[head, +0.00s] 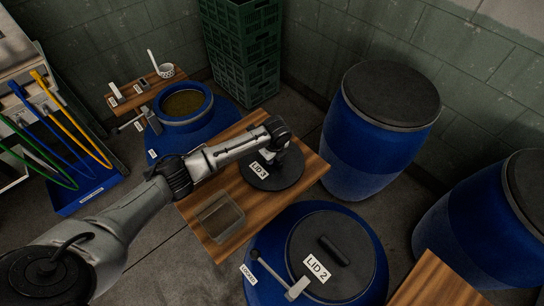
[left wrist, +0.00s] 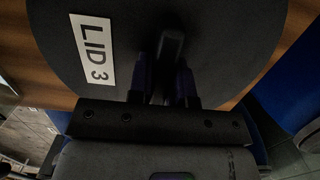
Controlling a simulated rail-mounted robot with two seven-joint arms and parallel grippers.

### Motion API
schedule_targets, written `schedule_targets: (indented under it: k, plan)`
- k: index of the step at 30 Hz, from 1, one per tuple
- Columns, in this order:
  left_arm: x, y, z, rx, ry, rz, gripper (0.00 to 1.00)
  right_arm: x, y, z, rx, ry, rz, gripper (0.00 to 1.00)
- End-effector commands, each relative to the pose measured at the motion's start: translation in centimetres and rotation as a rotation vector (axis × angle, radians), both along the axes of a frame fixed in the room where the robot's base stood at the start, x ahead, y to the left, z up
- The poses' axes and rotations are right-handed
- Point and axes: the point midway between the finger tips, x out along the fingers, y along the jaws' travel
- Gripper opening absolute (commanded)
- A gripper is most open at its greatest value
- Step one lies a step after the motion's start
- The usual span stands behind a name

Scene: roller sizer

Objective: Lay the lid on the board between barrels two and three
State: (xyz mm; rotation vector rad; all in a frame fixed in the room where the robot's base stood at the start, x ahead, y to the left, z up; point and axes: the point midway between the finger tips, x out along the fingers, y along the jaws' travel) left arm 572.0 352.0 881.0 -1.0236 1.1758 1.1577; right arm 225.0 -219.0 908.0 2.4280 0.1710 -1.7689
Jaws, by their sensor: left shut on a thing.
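The dark round lid marked LID 3 (head: 287,180) is over the wooden board (head: 232,137), between the open blue barrel (head: 205,125) and the barrel with LID 2 (head: 320,268). It looks flat to the board; I cannot tell whether it touches. My left gripper (head: 283,155) is above the lid, shut on its bar handle. In the left wrist view the fingers (left wrist: 164,78) are either side of the handle (left wrist: 172,42), with the lid (left wrist: 225,35) filling the top and the board (left wrist: 25,62) behind it. My right gripper is not in view.
A clear shallow tray (head: 219,216) sits at the board's near end. LID 2 has a clamp lever (head: 272,272) on its rim. A closed barrel (head: 378,130) stands right of the board. Green crates (head: 243,55) and a small shelf (head: 145,92) stand behind.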

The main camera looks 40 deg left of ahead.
Motion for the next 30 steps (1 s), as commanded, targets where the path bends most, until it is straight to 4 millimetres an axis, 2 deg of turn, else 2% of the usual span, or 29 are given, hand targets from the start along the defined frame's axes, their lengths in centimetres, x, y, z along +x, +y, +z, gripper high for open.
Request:
schedule_targets:
  k: [8,9,16,25,30]
  plan:
    - [0.1,0.0,-0.2,0.0,-0.001,0.001,0.0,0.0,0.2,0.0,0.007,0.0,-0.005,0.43]
    - [0.0,0.0,-0.3,0.0,-0.001,0.0,0.23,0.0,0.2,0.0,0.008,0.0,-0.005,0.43]
    - [0.0,0.0,-0.2,0.0,0.0,0.0,0.45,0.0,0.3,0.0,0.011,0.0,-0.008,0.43]
    - [0.0,0.0,0.1,0.0,-0.001,0.0,0.45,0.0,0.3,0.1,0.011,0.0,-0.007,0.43]
    - [0.1,-0.3,2.3,0.0,-0.003,-0.002,0.45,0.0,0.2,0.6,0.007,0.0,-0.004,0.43]
